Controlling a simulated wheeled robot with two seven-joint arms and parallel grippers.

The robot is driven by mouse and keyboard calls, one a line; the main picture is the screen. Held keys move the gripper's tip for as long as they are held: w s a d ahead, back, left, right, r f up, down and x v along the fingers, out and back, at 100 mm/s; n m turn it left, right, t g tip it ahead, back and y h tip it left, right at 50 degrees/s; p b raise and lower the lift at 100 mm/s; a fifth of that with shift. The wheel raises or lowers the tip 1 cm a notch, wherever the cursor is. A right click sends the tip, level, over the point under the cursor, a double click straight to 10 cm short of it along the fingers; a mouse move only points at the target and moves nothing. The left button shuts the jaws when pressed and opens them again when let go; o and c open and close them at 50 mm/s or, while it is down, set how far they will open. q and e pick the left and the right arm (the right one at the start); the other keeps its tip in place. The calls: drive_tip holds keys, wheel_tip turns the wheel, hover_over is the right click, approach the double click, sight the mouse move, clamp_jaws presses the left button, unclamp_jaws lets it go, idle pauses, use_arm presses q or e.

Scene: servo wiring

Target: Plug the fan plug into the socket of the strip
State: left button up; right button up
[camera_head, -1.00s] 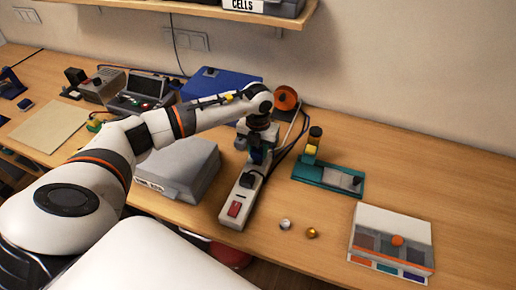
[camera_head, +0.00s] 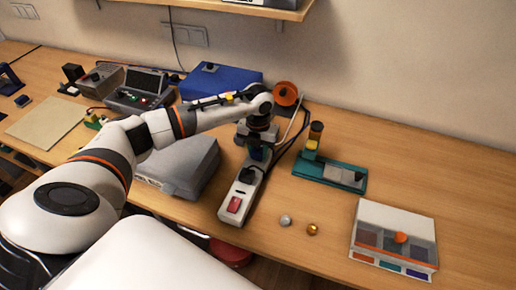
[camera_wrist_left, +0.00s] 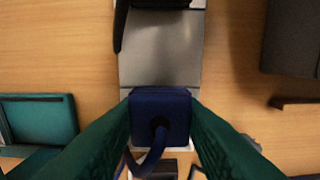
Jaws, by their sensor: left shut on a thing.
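The white power strip (camera_head: 226,211) lies on the table, with a red switch (camera_head: 234,205) at its near end. A black plug (camera_head: 245,175) sits on it behind the switch. My left gripper (camera_head: 257,155) is over the strip's farther part, pointing down. It is shut on a blue plug (camera_wrist_left: 160,103), whose dark cord bends away from its back. The green fingers flank the plug in the left wrist view, with the strip (camera_wrist_left: 160,55) behind it. The socket under the plug is hidden, so I cannot tell whether the plug touches it. My right gripper is not in view.
A grey case (camera_head: 184,166) stands left of the strip. A teal-based device (camera_head: 330,174) stands to the right, with two small knobs (camera_head: 285,220) nearer the front. A sectioned box (camera_head: 394,238) is at the front right. An orange reel (camera_head: 285,93) stands behind.

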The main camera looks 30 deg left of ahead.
sight(258, 150)
use_arm(q)
drive_tip(key=o, duration=1.1)
drive_tip(key=shift+c, duration=0.2)
drive_tip(key=shift+r, duration=0.5)
wheel_tip(258, 150, up, 11)
drive_tip(key=b, duration=0.2)
drive_tip(key=shift+b, duration=0.35)
